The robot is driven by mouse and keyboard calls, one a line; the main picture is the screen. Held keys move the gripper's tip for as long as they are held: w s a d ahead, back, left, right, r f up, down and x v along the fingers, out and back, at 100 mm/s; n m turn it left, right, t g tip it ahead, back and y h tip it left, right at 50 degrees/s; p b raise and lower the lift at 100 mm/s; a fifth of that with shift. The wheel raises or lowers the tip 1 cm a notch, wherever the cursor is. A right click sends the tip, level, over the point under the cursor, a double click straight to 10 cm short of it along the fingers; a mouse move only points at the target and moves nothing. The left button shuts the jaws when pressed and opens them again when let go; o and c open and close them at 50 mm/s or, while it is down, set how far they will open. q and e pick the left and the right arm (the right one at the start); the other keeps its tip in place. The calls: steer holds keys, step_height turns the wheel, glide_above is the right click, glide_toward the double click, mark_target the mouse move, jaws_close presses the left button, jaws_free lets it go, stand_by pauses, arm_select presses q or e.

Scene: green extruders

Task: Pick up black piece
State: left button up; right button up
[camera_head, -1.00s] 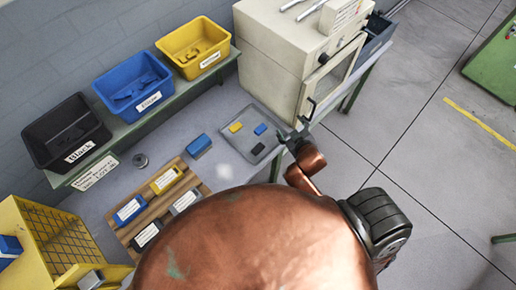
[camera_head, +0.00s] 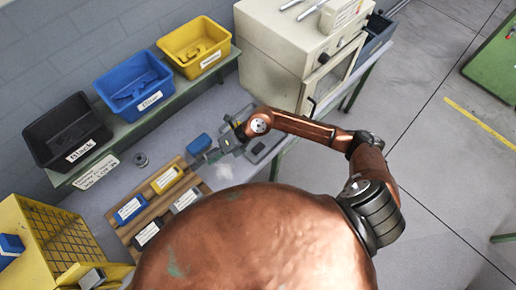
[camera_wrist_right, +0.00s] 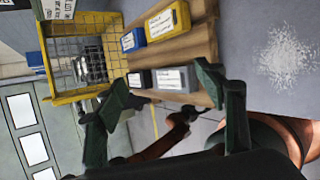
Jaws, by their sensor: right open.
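The small black piece (camera_head: 258,149) lies in the shallow grey tray (camera_head: 270,156) on the workbench, close below my right forearm in the head view. My arm hides much of the tray, including where the yellow and blue pieces lay. My right gripper (camera_head: 205,156) is left of the tray, over the bench near the blue block. In the right wrist view its two dark fingers (camera_wrist_right: 165,100) are wide apart with nothing between them. The black piece is not visible in that view. My left gripper does not show in the head view.
A blue block (camera_head: 199,143) stands beside my right gripper. A wooden rack (camera_head: 157,207) holds several labelled blocks. Black (camera_head: 66,132), blue (camera_head: 134,82) and yellow (camera_head: 195,47) bins line the shelf. A cream machine (camera_head: 292,62) stands behind the tray. A yellow mesh box (camera_head: 50,240) is at lower left.

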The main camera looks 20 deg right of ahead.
steer(key=w+d+f+n+h, duration=0.1)
steer(key=w+d+f+h, duration=0.1)
steer(key=d+f+h, duration=0.65)
steer(key=h, duration=0.2)
glide_above(260, 149)
steer(key=shift+a+f+g, duration=0.4)
steer(key=shift+f, duration=0.1)
steer(key=shift+d+f, duration=0.2)
steer(key=shift+f, duration=0.1)
step_height(260, 149, down, 7)
steer(key=shift+d+p, duration=0.15)
steer(key=shift+p, duration=0.5)
steer(key=c, duration=1.2)
steer(key=shift+r, duration=0.1)
steer(key=shift+c, duration=0.2)
